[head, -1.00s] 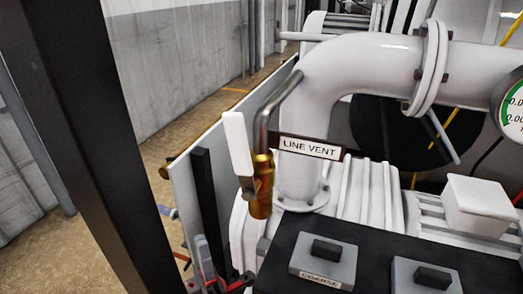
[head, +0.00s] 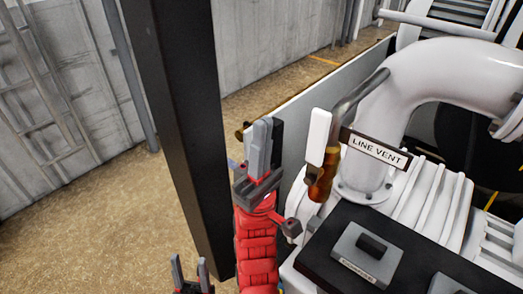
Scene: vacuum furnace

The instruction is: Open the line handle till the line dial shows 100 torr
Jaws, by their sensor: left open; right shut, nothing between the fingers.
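The white line handle (head: 318,137) stands upright on a brass valve (head: 322,178), beside the "LINE VENT" label (head: 376,152). My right gripper (head: 263,133) is shut and empty, its fingers pointing up. It appears just left of the handle, with a gap between them in the picture. My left gripper (head: 190,272) is low in the picture, left of the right arm. Its fingers are apart and empty. The line dial is not in view.
A dark post (head: 180,120) stands left of my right gripper. A white pipe (head: 440,75) curves behind the valve. A black panel with a grey switch box (head: 358,255) lies in front at the lower right. Open floor (head: 100,220) lies left of the post.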

